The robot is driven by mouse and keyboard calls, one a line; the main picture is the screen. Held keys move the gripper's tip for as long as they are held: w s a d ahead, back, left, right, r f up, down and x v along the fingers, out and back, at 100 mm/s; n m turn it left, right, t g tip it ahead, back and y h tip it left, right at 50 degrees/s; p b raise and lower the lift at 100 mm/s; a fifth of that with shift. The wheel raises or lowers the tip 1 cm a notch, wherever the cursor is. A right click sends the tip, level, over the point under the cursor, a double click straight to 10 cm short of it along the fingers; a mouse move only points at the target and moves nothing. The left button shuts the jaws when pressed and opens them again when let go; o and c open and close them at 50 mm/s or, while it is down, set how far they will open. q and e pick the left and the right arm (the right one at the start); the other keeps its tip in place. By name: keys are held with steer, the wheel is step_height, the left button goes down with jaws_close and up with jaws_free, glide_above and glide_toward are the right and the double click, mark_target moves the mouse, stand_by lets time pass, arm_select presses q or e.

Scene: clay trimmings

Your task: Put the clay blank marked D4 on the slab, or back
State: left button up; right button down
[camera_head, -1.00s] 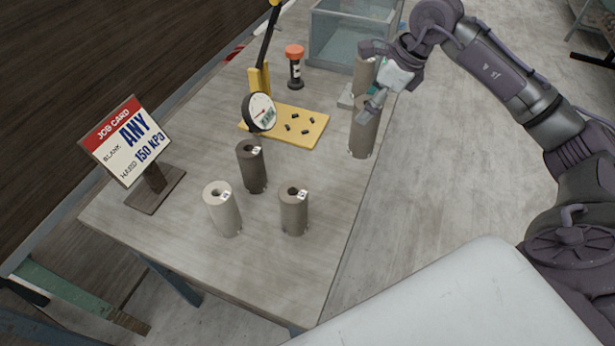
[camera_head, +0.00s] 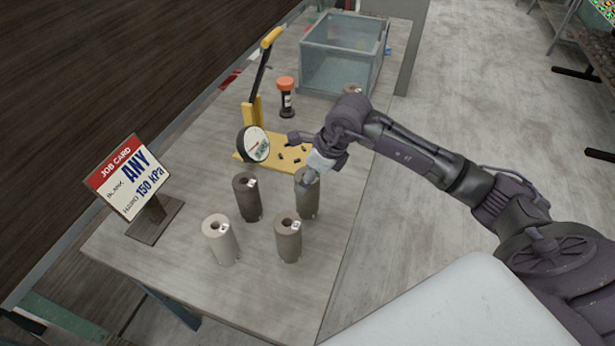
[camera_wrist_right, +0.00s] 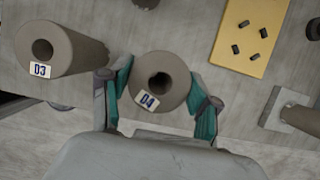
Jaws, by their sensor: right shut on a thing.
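The clay blank marked D4 (camera_wrist_right: 172,72) is a grey-brown cylinder with a hole in its top. In the head view its body (camera_head: 307,203) shows below my right gripper (camera_head: 312,174), at the table's right side. My right gripper is shut on it, a finger on each side. It looks upright; I cannot tell whether its base touches the table. A pale grey slab (camera_wrist_right: 272,108) shows at the right of the wrist view, with a brownish cylinder (camera_wrist_right: 300,118) that seems to stand on it. In the head view my arm hides the slab. My left gripper is not in view.
Blank D3 (camera_wrist_right: 62,48) stands close beside D4. A dark blank (camera_head: 246,199) and a pale blank (camera_head: 221,241) stand further left.

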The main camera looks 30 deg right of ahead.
step_height(320, 180, down, 2)
steer(key=shift+f, duration=0.1)
steer(key=shift+c, duration=1.2)
jaws_free()
steer(key=b+v, duration=0.2)
steer(key=v, duration=1)
